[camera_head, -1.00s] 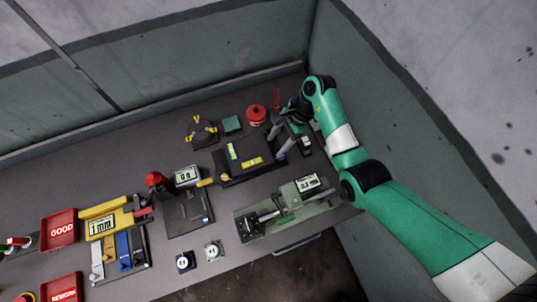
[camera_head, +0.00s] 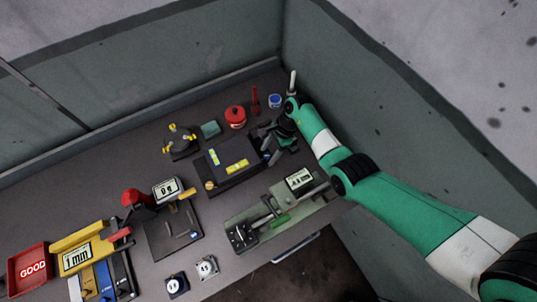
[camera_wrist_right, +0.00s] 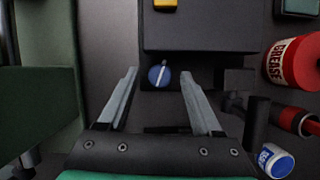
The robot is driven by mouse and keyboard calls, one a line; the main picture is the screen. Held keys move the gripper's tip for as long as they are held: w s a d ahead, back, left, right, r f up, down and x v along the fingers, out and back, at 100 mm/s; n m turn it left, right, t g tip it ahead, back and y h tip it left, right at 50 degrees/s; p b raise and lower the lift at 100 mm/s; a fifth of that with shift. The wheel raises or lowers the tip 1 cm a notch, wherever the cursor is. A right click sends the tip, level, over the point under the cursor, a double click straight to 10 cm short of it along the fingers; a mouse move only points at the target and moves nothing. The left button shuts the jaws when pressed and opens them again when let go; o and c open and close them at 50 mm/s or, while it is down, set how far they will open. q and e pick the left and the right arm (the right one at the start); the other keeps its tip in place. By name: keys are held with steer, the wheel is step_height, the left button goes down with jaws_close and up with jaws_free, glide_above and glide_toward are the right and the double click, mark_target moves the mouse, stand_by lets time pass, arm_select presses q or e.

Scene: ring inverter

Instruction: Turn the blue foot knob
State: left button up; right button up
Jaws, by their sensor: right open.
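The blue foot knob (camera_wrist_right: 159,76) is round with a white line across it. In the right wrist view it sits at the edge of a dark block (camera_wrist_right: 200,25). In the head view this block is the black plate (camera_head: 216,184) with yellow level vials; I cannot make out the knob there. My right gripper (camera_head: 269,150) is at the plate's right side. In the wrist view its two fingers are open, with the knob between their tips and a gap on each side. I cannot tell whether the tips are level with the knob. My left gripper is not in view.
A red grease can (camera_wrist_right: 293,62) and a white-and-blue cup (camera_wrist_right: 275,160) stand right of the gripper in the wrist view. In the head view, a green-grey fixture (camera_head: 262,236) lies in front, and a black plate with a scale display (camera_head: 167,188) lies left.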

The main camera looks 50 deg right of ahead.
steer(key=shift+a+f, duration=0.1)
steer(key=shift+f, duration=0.1)
jaws_close()
steer(key=shift+w, duration=0.1)
steer(key=n+b, duration=0.2)
steer(key=shift+f+g+b, duration=0.2)
steer(key=shift+g+b, duration=0.15)
steer(key=shift+g, duration=0.05)
steer(key=n+b, duration=0.2)
steer(key=shift+w+g+y+b, duration=0.1)
steer(key=shift+g+y+b, duration=0.2)
steer(key=shift+g+b, duration=0.1)
steer(key=shift+r+n+g+b, duration=0.15)
steer(key=shift+n+g+b, duration=0.25)
steer(key=shift+n+b, duration=0.8)
